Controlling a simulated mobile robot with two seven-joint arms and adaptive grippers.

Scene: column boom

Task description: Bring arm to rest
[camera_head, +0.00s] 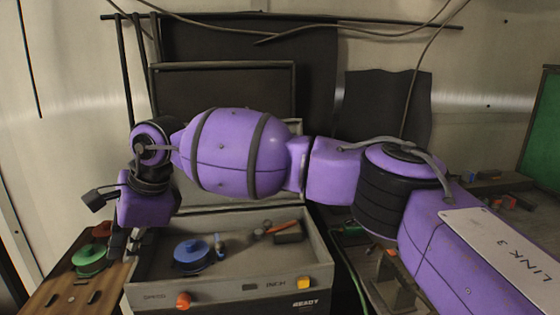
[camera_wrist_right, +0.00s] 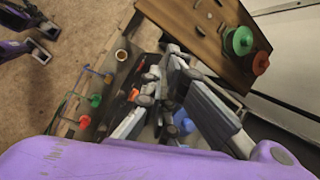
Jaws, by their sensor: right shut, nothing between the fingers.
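My right arm (camera_head: 238,150), purple with dark bands, reaches from the right edge across the head view to the left. My right gripper (camera_head: 134,243) hangs down at its end, partly hidden, above the left side of a grey console. In the right wrist view the gripper (camera_wrist_right: 160,85) has its fingers closed together, with nothing seen held between them. My left gripper does not show in the head view.
The grey console (camera_head: 222,297) holds a blue round part (camera_head: 191,253) and an orange-handled tool (camera_head: 282,227); an orange knob (camera_head: 183,300) is on its front. A wooden board (camera_head: 62,284) at left carries a green disc (camera_head: 90,258). Dark panels (camera_head: 240,75) stand behind the arm.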

